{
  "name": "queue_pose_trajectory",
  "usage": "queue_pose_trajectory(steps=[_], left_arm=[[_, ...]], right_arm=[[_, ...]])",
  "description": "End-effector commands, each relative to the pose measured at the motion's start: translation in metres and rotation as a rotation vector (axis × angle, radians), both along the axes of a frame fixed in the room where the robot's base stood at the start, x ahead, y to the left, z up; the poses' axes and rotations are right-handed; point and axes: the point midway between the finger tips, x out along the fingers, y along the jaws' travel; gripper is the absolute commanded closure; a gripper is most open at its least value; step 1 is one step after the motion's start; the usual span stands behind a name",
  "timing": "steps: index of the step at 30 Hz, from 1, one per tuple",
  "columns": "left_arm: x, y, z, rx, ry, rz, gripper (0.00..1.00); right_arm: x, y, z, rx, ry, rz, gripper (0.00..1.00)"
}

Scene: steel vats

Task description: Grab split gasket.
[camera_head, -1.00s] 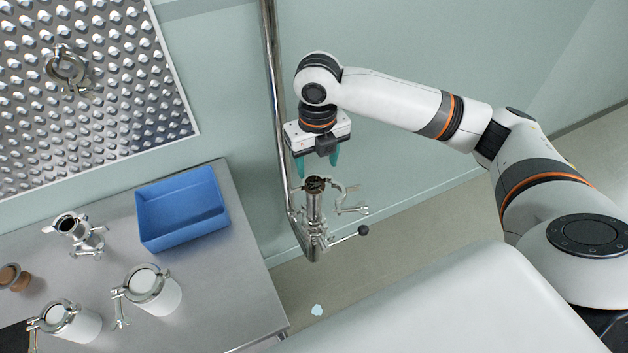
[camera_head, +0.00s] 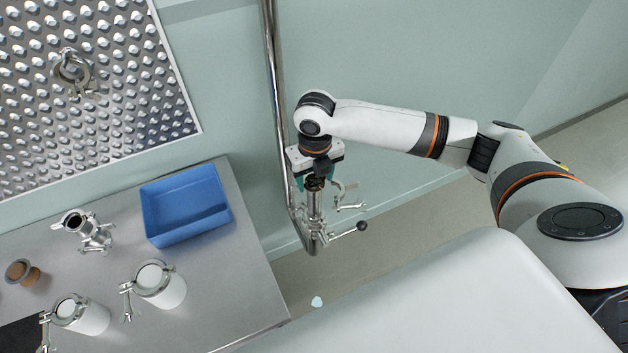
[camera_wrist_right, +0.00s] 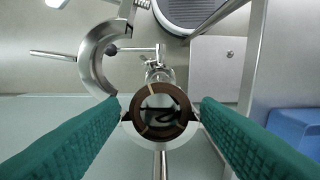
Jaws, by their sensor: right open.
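The split gasket (camera_wrist_right: 186,112) is a dark brown ring with light split lines, seated on the open top end of a vertical steel pipe (camera_head: 314,208). In the head view it is partly hidden under my right gripper (camera_head: 312,184). In the right wrist view my right gripper (camera_wrist_right: 161,103) is open, with one green finger on each side of the ring. The fingertips look close to its rim; I cannot tell if they touch. An opened steel clamp (camera_wrist_right: 93,62) hangs beside the pipe end. My left gripper is not in view.
A steel table (camera_head: 240,285) at left holds a blue bin (camera_head: 185,232), clamped white jars (camera_head: 165,288), a steel fitting (camera_head: 92,237) and a brown part (camera_head: 22,272). A tall steel pipe (camera_head: 276,100) stands directly behind the gripper. A valve handle (camera_head: 350,230) sticks out low right.

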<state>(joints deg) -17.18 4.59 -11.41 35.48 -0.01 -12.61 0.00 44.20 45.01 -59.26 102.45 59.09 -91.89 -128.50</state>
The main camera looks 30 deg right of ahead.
Motion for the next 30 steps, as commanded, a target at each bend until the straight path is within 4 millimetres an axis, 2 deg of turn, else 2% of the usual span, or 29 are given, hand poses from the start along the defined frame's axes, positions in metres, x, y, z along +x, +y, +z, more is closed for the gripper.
queue_pose_trajectory(steps=[19,25,30], left_arm=[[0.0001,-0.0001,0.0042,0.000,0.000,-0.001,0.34],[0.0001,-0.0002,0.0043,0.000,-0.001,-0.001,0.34],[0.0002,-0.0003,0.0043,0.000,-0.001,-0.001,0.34]], right_arm=[[0.0000,0.0002,-0.0046,0.000,0.000,0.000,0.43],[0.0000,0.0001,-0.0046,0.000,0.000,0.000,0.75],[0.0000,0.0000,-0.0045,0.000,0.000,0.000,0.75]])
